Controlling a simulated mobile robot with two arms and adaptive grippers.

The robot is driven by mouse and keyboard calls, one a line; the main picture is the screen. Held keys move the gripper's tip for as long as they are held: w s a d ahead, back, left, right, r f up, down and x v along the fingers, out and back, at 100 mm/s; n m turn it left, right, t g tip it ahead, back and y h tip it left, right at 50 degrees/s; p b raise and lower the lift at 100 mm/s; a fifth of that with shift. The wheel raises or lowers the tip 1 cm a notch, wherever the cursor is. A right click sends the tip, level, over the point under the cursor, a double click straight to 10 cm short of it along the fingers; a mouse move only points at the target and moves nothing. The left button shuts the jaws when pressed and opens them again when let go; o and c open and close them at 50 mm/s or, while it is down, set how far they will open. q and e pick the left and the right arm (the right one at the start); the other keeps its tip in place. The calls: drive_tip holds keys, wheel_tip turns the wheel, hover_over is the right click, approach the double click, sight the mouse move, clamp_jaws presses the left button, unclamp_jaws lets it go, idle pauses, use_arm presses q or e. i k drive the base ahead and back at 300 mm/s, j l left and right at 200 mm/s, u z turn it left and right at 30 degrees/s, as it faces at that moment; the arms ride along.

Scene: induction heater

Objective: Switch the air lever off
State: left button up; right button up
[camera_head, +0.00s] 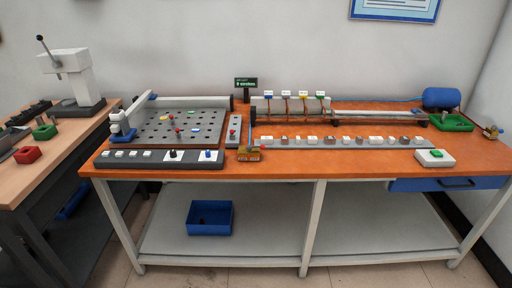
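A small brass-coloured fitting with a bluish part (493,131) is at the far right end of the orange workbench (320,171), beside the wall; it looks like a valve with a lever. It is too small to tell which way the lever is set. A blue cylindrical tank (441,98) lies at the back right of the bench, to the left of this fitting. Another small brass-coloured block with a red part (249,154) sits at the front middle of the bench. Neither of my grippers is in view.
A panel with knobs (150,158) and a perforated plate (180,127) fill the bench's left. A green tray (452,122) and a white box with a green button (434,158) are at the right. A blue bin (210,218) stands on the lower shelf. A side table (60,156) is at left.

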sight(249, 148)
drive_tip(key=i+l+u, duration=0.45)
drive_tip(key=l, duration=0.2)
drive_tip(key=l+u, duration=0.25)
drive_tip(key=i+l+u, duration=0.2)
drive_tip(key=l, duration=0.3)
drive_tip(key=l+u, duration=0.25)
drive_tip(key=l, duration=0.15)
